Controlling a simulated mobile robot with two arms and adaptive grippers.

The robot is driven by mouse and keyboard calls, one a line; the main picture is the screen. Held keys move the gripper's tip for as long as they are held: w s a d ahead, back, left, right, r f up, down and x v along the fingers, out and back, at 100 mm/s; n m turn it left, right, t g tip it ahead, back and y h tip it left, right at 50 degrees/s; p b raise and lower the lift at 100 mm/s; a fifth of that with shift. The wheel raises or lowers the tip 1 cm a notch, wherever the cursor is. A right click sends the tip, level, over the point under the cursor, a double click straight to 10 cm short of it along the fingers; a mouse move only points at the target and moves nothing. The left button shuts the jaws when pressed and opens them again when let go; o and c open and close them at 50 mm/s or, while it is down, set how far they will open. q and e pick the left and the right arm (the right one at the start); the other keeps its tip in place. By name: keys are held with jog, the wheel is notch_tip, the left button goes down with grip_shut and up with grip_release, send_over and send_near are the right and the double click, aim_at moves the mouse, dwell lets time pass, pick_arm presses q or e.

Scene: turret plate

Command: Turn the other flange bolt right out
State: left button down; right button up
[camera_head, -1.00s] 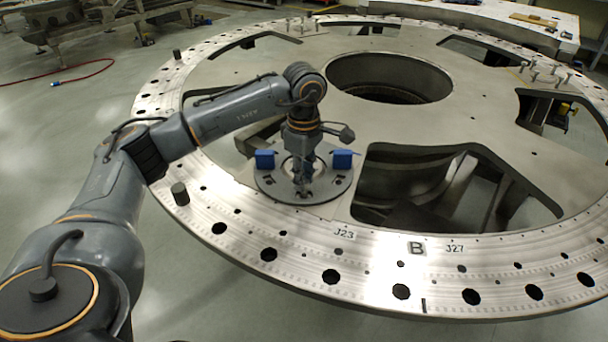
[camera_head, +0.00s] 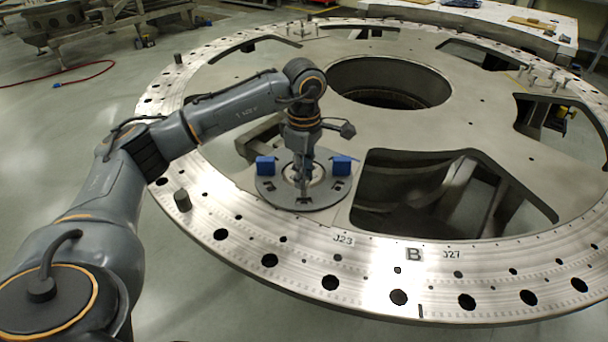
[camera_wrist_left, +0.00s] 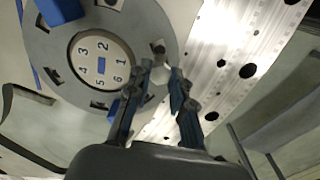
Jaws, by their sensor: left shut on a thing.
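A round grey flange (camera_head: 268,191) lies on the turret plate (camera_head: 470,130) near its front rim. It carries two blue blocks, one at the left (camera_head: 265,166) and one at the right (camera_head: 342,165). In the left wrist view the flange (camera_wrist_left: 45,50) surrounds a pale disc (camera_wrist_left: 88,47) numbered 1 to 6. My left gripper (camera_head: 302,190) points down at the flange's near side. Its fingers (camera_wrist_left: 160,72) are shut on a small bolt (camera_wrist_left: 158,48) at the flange's edge. The fingers partly hide the bolt, so I cannot tell how far it stands out. My right gripper is not in view.
The plate's rim has several dark holes (camera_head: 330,283) and a short dark peg (camera_head: 182,201) at the left. A large cut-out (camera_head: 400,190) opens right of the flange. The rim in front of the flange is clear.

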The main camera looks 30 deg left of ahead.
pick_arm(q)
jog(key=shift+r+p, duration=1.25)
jog(key=shift+r, duration=0.85)
jog(key=shift+s+f, duration=0.1)
jog(key=shift+f, duration=0.05)
